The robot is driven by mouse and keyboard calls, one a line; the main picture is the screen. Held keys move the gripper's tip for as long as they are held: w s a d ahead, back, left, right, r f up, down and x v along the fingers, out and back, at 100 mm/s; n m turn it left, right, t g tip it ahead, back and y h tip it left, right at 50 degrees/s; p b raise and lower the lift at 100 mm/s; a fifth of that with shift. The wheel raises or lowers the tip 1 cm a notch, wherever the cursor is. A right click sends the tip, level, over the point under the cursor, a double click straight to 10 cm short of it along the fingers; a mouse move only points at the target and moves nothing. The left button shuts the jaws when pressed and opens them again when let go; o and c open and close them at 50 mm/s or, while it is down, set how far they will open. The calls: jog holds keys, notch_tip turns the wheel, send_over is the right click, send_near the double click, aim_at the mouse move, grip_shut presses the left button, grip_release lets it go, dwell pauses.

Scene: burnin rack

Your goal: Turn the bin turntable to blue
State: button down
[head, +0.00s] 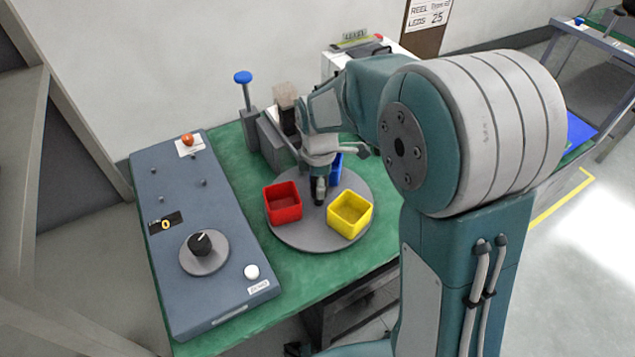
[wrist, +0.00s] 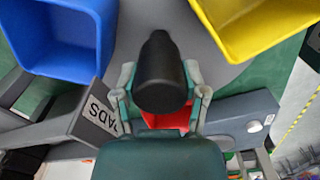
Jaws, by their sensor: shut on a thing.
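The turntable (head: 300,238) is a round grey disc on the green bench. It bears a red bin (head: 283,203) at left, a yellow bin (head: 349,214) at front right and a blue bin (head: 336,168) at the back, partly hidden by my gripper. My gripper (head: 320,182) is over the middle of the disc, shut on a black upright knob (wrist: 160,70) between the bins. In the wrist view the blue bin (wrist: 65,40) is at upper left, the yellow bin (wrist: 255,25) at upper right, and the red bin (wrist: 165,121) shows behind the knob.
A blue-grey control panel (head: 180,210) with a black dial (head: 201,243) lies left of the turntable. A blue-topped lever (head: 243,80) and grey blocks (head: 270,140) stand behind it. Green bench (head: 275,310) is clear in front of the disc.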

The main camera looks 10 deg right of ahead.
jog(key=n, duration=0.4)
jog(key=shift+s+d+f, duration=0.1)
jog(key=shift+d+f, duration=0.05)
jog(key=shift+n, duration=1.9)
jog(key=shift+c, duration=0.6)
grip_release()
jog(key=shift+w, duration=0.2)
